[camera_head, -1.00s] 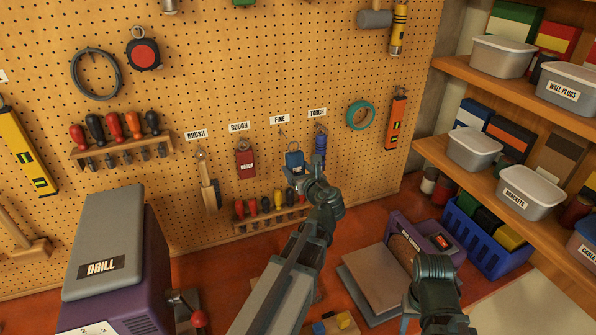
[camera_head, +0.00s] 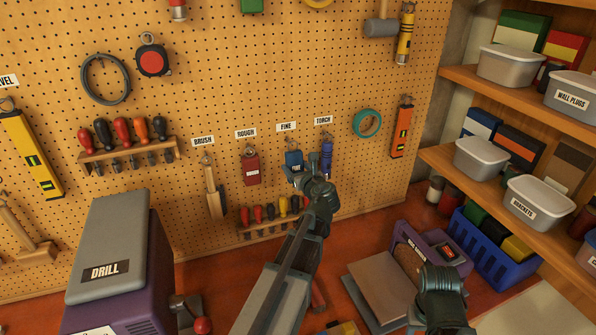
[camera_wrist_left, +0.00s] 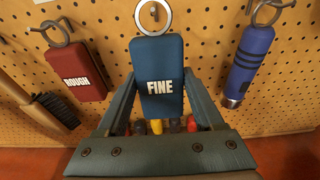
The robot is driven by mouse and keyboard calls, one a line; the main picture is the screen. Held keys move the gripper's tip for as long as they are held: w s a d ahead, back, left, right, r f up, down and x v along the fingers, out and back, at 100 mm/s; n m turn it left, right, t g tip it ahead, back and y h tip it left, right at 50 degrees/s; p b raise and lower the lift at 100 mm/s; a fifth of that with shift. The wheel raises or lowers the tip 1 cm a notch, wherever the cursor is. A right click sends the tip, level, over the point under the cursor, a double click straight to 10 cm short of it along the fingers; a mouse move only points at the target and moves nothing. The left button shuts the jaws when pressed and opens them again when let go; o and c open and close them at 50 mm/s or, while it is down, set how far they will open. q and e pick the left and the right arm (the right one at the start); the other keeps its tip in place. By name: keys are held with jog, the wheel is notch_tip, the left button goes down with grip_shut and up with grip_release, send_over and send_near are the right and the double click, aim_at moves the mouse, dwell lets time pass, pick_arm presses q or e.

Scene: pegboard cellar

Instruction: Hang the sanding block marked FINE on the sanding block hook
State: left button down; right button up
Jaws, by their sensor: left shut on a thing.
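The blue sanding block marked FINE (camera_wrist_left: 160,85) is between the fingers of my left gripper (camera_wrist_left: 157,103), which is shut on it. It also shows in the head view (camera_head: 293,158), upright against the pegboard just below the FINE label (camera_head: 286,127). A metal ring (camera_wrist_left: 139,14) tops the block. The hook's tip (camera_wrist_left: 154,12) shows within the ring's outline in the wrist view; I cannot tell whether the ring is around the hook or in front of it. My left gripper (camera_head: 297,170) partly covers the block in the head view.
The red ROUGH block (camera_head: 250,169) hangs left of the blue block, and a blue torch (camera_head: 326,156) hangs close on its right. A screwdriver rack (camera_head: 265,228) is below. A brush (camera_head: 214,192) hangs farther left. The bench holds a purple sander (camera_head: 440,249).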

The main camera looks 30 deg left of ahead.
pick_arm(q)
jog(key=shift+x, duration=0.8)
jog(key=shift+w+a+f+b, duration=0.25)
jog(key=shift+w+a+b, duration=0.15)
jog(key=shift+b, duration=0.05)
grip_release()
jog(key=p+v, duration=0.3)
jog(key=v, duration=1)
jog(key=shift+s+d, duration=0.2)
jog(key=shift+s, duration=0.15)
jog(key=shift+d, duration=0.1)
